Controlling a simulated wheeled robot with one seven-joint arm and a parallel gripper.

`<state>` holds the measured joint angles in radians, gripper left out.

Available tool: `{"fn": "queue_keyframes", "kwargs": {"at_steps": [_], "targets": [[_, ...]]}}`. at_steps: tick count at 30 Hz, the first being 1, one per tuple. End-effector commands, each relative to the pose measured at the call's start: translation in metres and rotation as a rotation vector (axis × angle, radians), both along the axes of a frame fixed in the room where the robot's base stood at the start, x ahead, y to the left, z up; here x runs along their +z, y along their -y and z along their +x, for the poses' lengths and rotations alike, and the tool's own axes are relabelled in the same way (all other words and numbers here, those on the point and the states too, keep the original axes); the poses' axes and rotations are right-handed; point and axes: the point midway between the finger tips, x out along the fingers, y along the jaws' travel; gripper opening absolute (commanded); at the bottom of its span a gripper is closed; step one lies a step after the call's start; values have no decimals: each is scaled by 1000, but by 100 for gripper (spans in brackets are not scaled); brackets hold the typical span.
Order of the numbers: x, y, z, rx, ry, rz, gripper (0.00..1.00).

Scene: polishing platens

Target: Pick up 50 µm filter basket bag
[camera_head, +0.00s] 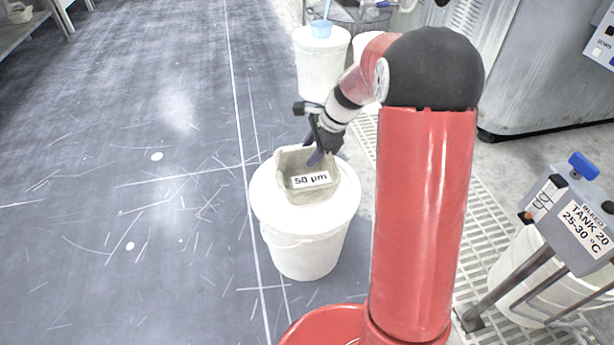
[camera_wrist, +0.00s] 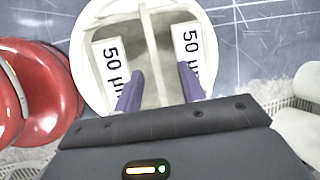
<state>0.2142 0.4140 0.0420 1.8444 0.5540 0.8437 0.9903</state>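The 50 µm filter basket bag (camera_head: 291,190) is a pale grey, open-topped bag with a white "50 µm" label on its front. It sits on top of a white lidded bucket (camera_head: 305,245). In the wrist view, the bag (camera_wrist: 116,40) shows two "50 µm" labels, with a pale strip (camera_wrist: 150,50) running between them. My gripper (camera_wrist: 160,87) has two purple fingers, spread apart with the strip between them and visible gaps on both sides. In the head view, my gripper (camera_head: 315,156) is at the bag's back rim. Its fingertips' depth relative to the bag is unclear.
Another white bucket (camera_head: 321,65) with a blue cup (camera_head: 321,28) stands behind. A grey box labelled TANK 20 (camera_head: 580,215) and a white container (camera_head: 545,275) are at right. A metal cabinet (camera_head: 555,70) stands at the back right.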

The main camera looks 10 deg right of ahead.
Motion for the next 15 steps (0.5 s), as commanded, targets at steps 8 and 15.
{"fn": "queue_keyframes", "kwargs": {"at_steps": [8, 15], "targets": [[0, 0, 0, 1, 0, 0, 29], [0, 0, 0, 1, 0, 0, 0]]}}
